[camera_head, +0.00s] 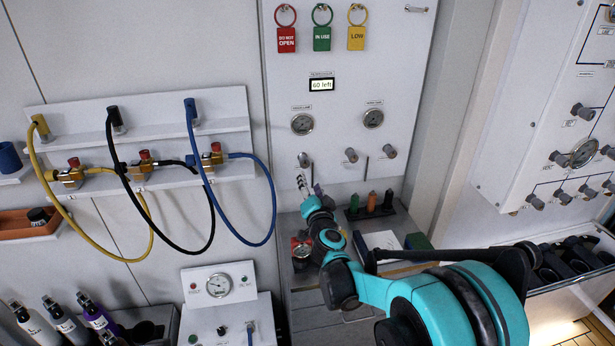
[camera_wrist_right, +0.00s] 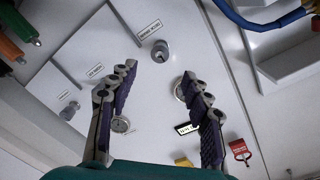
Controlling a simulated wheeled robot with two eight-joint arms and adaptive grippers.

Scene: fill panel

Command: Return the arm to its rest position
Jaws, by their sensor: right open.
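My right arm (camera_head: 372,288) reaches in from the lower right, its wrist bent upward toward the white panel (camera_head: 340,180). My right gripper (camera_head: 303,181) is just below the panel's left knob (camera_head: 304,159). In the right wrist view the gripper (camera_wrist_right: 159,72) has its two fingers spread wide, with nothing between them. The left knob also shows there (camera_wrist_right: 160,49), beyond the fingertips and apart from them. My left arm and gripper are not in view.
Three tags hang above: red (camera_head: 286,40), green (camera_head: 322,38) and yellow (camera_head: 356,38). A display (camera_head: 321,84) reads "60 left". Yellow, black and blue hoses (camera_head: 268,190) loop at left.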

